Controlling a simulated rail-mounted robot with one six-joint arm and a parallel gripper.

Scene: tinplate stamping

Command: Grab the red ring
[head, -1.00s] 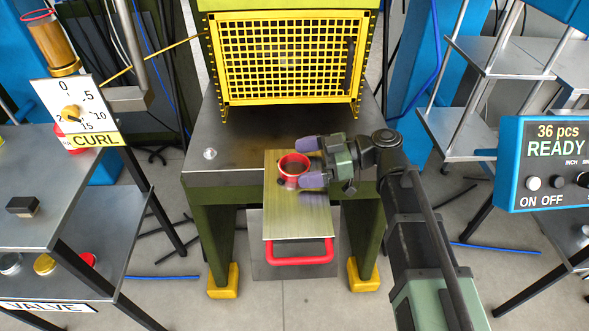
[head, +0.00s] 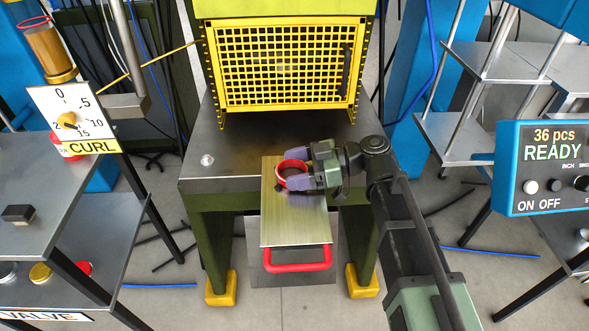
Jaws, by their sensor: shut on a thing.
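The red ring (head: 281,180) sits at the back part of the brass-coloured plate (head: 294,225), which juts out from the front of the press table. My gripper (head: 304,168) reaches in from the right. Its two purple-grey fingers lie on the far and near sides of the ring and are shut on it. The fingers cover the right part of the ring. I cannot tell whether the ring still touches the plate.
A yellow mesh guard (head: 285,65) stands behind, on the dark press table (head: 225,150). A red handle (head: 298,268) is at the plate's front edge. A shelf with a CURL dial (head: 72,120) is at left, and a READY panel (head: 548,165) at right.

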